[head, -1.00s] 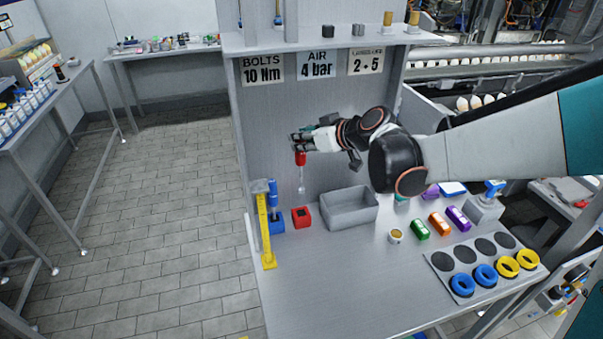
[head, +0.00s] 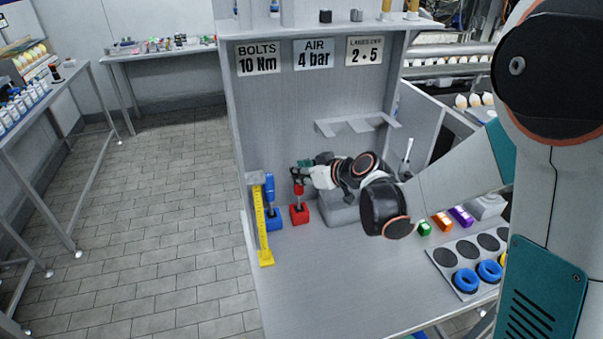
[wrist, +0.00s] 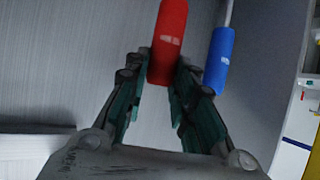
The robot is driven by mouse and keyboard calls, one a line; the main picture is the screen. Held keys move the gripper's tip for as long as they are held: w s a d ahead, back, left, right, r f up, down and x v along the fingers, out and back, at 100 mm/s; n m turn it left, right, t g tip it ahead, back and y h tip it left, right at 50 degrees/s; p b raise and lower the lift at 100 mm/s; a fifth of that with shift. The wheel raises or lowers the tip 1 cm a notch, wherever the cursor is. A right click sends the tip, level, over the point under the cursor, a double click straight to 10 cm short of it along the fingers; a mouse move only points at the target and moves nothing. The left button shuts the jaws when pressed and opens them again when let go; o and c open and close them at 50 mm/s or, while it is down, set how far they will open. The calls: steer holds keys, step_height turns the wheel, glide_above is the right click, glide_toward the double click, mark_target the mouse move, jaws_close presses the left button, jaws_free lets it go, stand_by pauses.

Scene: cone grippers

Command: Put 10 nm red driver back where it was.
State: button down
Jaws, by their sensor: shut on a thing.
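The red driver (head: 298,188) is upright, with its shaft reaching down to the red holder (head: 299,214); I cannot tell how far the tip is inside it. My gripper (head: 300,173) is shut on the red handle near its top. In the wrist view the red driver (wrist: 168,45) sits between the two green-padded fingers of my gripper (wrist: 158,82). The blue driver (head: 270,187) stands in its blue holder (head: 275,221) just left of the red one. It also shows in the wrist view (wrist: 219,58). A sign (head: 258,58) above reads "BOLTS 10 Nm".
A grey bin (head: 343,211) is right of the red holder, partly behind my arm. Green, orange and purple blocks (head: 442,221) and a ring tray (head: 446,258) lie further right. The bench front is clear.

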steer(key=c, duration=1.8)
jaws_free()
steer(key=shift+f, duration=0.15)
steer(key=o, duration=0.5)
steer(key=shift+c, duration=0.2)
steer(key=shift+r, duration=0.3)
steer(key=s+d+r+m+h, duration=0.2)
steer(key=s+d, duration=0.4)
steer(key=s, duration=0.4)
steer(key=s+d+r+m+g+h+p, duration=0.1)
steer(key=s+d+r+m+h, duration=0.2)
steer(key=s+d, duration=0.3)
steer(key=s+d+r+m+h+p, duration=0.1)
steer(key=s+d+r+m+h, duration=0.2)
steer(key=s+d, duration=0.4)
steer(key=s+r, duration=0.1)
steer(key=s, duration=0.7)
steer(key=shift+r+g, duration=0.25)
steer(key=shift+g, duration=0.15)
